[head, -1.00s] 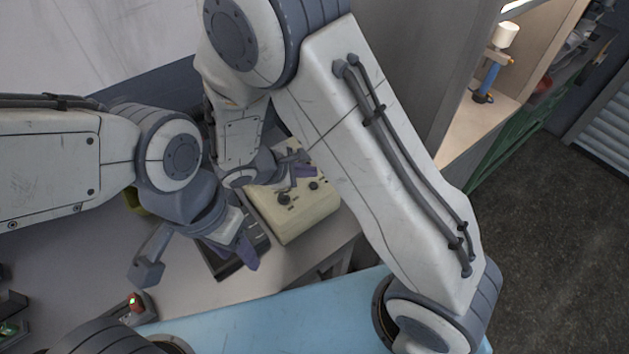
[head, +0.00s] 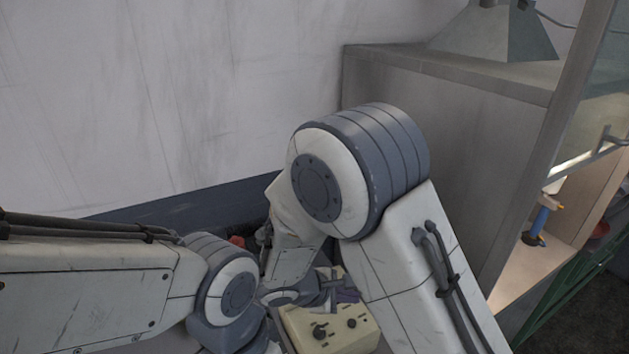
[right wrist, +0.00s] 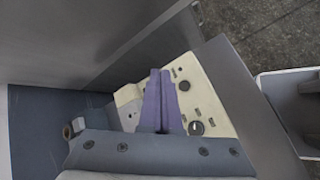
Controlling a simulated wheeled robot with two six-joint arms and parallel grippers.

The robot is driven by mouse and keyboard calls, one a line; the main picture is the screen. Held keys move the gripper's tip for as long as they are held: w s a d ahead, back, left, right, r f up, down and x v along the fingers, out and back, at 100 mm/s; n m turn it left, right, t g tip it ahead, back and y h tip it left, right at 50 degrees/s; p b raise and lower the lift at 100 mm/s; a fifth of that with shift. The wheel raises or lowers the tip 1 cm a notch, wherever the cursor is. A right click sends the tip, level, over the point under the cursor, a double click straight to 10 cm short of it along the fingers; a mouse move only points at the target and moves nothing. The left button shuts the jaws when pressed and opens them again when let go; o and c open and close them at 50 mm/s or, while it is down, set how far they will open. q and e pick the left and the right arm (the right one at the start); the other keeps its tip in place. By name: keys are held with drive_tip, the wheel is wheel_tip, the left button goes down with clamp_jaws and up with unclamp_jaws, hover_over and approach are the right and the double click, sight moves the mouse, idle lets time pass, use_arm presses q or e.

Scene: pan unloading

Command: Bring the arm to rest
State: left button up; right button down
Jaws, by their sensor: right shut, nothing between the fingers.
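My right gripper (head: 343,295) shows in the head view below the bent elbow of my right arm, partly hidden by that arm. It is over the back part of a cream box with dark knobs (head: 330,334). In the right wrist view its purple fingers (right wrist: 158,100) are closed together and empty, in front of the cream box (right wrist: 213,112). I cannot tell whether they touch the box. My left arm enters from the left in the head view, and its gripper is below the picture's edge.
A tall grey cabinet (head: 430,125) stands right of and behind my right arm. A lit shelf with a blue-handled item (head: 540,220) is at the right. A pale wall (head: 180,100) is behind. A small red object (head: 237,241) shows between my arms.

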drive_tip(key=s+a+r+m+g+y+b, duration=0.1)
drive_tip(key=s+a+m+g+y+b, duration=0.1)
drive_tip(key=s, duration=0.8)
drive_tip(key=s+a+r+m+g+y+b, duration=0.1)
drive_tip(key=s+a+m+y+b, duration=0.3)
drive_tip(key=s, duration=0.7)
drive_tip(key=m+g+y+b, duration=0.1)
drive_tip(key=y+b, duration=0.1)
drive_tip(key=y, duration=0.1)
drive_tip(key=shift+s+a+r, duration=0.15)
drive_tip(key=shift+a+r, duration=0.15)
drive_tip(key=shift+a, duration=0.1)
